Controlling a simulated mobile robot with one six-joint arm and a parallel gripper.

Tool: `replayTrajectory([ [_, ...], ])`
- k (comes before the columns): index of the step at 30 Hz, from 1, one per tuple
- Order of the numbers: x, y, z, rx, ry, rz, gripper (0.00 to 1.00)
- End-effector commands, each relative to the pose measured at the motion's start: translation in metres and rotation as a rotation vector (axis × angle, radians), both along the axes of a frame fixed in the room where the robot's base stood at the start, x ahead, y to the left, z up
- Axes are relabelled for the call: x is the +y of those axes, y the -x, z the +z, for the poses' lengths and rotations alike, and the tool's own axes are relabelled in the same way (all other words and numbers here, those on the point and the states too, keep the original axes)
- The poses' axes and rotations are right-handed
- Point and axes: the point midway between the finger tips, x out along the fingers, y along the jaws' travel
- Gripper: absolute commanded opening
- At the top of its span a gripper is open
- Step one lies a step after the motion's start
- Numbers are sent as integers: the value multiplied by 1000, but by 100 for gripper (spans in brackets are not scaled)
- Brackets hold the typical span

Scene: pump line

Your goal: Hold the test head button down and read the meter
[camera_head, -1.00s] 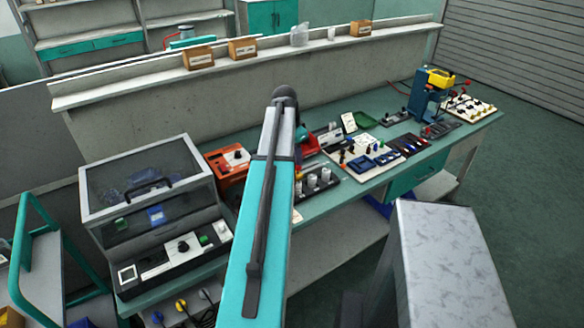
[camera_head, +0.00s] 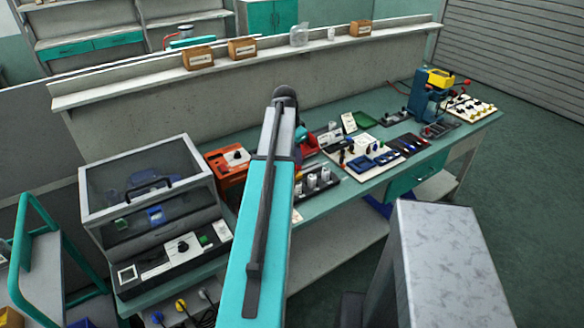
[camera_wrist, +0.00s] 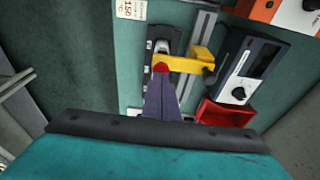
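In the wrist view, the purple fingers of my gripper (camera_wrist: 161,82) are together, with no gap between their tips. The tips reach a red round button (camera_wrist: 160,67) at the end of a yellow arm (camera_wrist: 188,63) on a dark fixture. The tips overlap the button's lower edge; I cannot tell whether they touch or press it. The meter (camera_wrist: 250,66) lies to the right, a dark-framed box with a dark screen and a knob on a pale face. No reading is legible on its screen. In the head view my arm hides the gripper and the button.
A red open bin (camera_wrist: 226,113) sits just below the meter. An orange device (camera_wrist: 284,14) is at the upper right, and a paper label (camera_wrist: 131,9) at the upper left. In the head view, a clear-lidded cabinet (camera_head: 148,182) stands left of my arm; trays of parts fill the right bench.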

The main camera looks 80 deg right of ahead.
Motion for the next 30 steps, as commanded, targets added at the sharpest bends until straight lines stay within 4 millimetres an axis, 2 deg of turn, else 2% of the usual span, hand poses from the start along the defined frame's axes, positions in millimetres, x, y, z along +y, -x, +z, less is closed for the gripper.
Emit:
replayTrajectory([
  [30,0,0,-17,0,0,0,0],
])
